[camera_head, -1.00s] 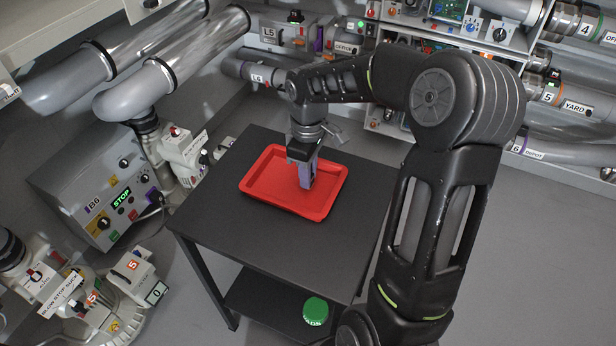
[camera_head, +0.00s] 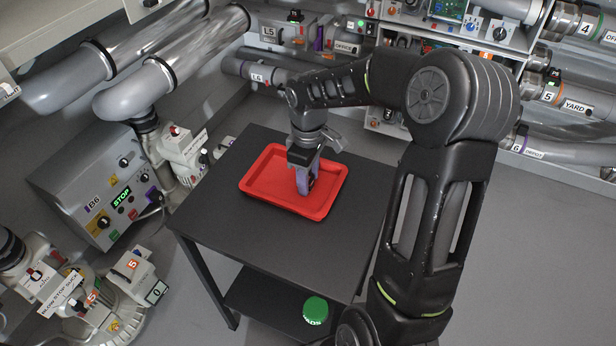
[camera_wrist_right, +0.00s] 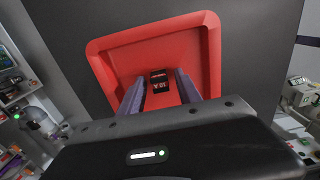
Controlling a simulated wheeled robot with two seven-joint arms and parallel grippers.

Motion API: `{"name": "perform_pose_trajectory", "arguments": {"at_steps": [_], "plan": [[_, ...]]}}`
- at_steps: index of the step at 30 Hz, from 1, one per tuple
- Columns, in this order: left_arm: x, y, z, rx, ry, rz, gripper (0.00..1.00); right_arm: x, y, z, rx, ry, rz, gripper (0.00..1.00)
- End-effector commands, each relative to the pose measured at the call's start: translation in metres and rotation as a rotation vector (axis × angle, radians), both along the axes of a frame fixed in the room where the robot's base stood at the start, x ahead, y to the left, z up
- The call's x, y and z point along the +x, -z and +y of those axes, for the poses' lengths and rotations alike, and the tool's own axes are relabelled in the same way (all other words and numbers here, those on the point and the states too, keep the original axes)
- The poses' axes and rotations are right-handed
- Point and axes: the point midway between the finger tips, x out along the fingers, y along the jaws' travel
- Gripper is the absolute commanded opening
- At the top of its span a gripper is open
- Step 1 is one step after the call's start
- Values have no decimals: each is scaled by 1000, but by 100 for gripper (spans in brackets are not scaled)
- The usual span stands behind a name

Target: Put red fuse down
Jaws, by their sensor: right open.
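The red fuse (camera_wrist_right: 161,84), with a dark end and a "10 A" label, shows in the right wrist view between my finger ends, over the red tray. Its red body blends with the tray, and I cannot tell whether it touches the tray floor. My right gripper (camera_head: 307,183) points down into the tray; in the right wrist view its two purple-grey fingers (camera_wrist_right: 160,90) stand apart on either side of the fuse. In the head view the fuse cannot be made out at the fingers. The red tray (camera_head: 262,196) lies on the black table. My left gripper is not in view.
The black table top (camera_head: 225,225) is clear around the tray. A green round object (camera_head: 315,309) is on the lower shelf. A grey B6 control box (camera_head: 100,200) and pipes stand left; labelled pipes and panels line the back and right.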

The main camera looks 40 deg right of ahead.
Motion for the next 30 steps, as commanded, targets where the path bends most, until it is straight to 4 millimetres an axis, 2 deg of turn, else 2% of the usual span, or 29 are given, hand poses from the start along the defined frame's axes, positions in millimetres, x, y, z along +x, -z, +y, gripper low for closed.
{"name": "perform_pose_trajectory", "arguments": {"at_steps": [4,8,21,25,30], "plan": [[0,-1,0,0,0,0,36,1,-6,0,-1,1,-2,40],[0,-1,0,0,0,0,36,1,-21,0,-1,0,-4,40],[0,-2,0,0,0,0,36,1,-106,0,-1,-1,-3,40],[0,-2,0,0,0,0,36,0,-119,0,0,0,-1,40],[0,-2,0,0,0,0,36,0,-122,0,0,0,0,40]]}}
